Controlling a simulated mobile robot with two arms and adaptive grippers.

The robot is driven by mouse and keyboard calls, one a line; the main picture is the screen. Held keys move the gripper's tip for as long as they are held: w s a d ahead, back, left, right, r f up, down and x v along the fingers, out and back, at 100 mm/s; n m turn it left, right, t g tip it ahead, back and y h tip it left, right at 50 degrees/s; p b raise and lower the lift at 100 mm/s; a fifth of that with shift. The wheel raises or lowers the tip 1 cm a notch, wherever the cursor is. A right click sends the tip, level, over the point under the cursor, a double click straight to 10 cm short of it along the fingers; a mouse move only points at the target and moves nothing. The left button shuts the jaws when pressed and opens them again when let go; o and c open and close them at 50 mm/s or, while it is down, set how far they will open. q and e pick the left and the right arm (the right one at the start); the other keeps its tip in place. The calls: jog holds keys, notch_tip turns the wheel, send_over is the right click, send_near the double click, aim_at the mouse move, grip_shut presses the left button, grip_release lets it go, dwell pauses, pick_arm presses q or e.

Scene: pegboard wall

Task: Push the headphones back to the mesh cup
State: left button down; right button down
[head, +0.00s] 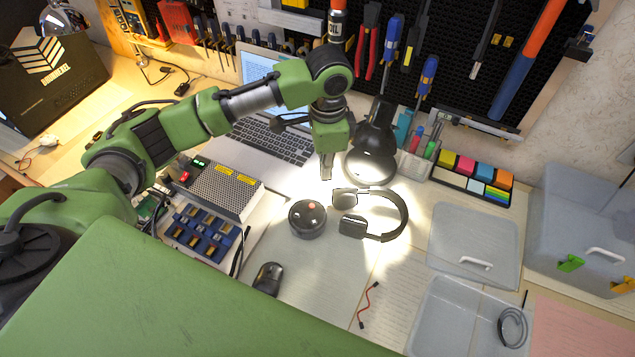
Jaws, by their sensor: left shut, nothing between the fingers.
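The black headphones (353,227) lie on the lit desk, with their band curving out to the right. The mesh cup (415,165) seems to be the grey holder with markers and pens, behind the headphones and slightly right. My left gripper (326,176) is shut and empty, pointing down just behind and left of the headphones. It appears apart from them; its exact height is hard to tell. My right gripper is not in view.
A round black device (307,218) sits left of the headphones. The laptop (262,140) is behind left. Sticky notes (478,175) and a clear lid (474,246) lie to the right.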

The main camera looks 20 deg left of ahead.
aim_at(339, 190)
pick_arm(q)
notch_tip(339, 190, down, 8)
jog(key=shift+s+d+f+p, duration=0.15)
jog(key=shift+f+p, duration=0.1)
jog(key=shift+p, duration=0.2)
jog(key=shift+d+f, duration=0.1)
jog(key=shift+f, duration=0.5)
jog(key=shift+w+d+p, duration=0.35)
jog(key=shift+w+d, duration=0.3)
jog(key=shift+d, duration=0.35)
jog(key=shift+w+d, duration=0.2)
jog(key=shift+d, duration=0.05)
jog(key=shift+w+d, duration=0.1)
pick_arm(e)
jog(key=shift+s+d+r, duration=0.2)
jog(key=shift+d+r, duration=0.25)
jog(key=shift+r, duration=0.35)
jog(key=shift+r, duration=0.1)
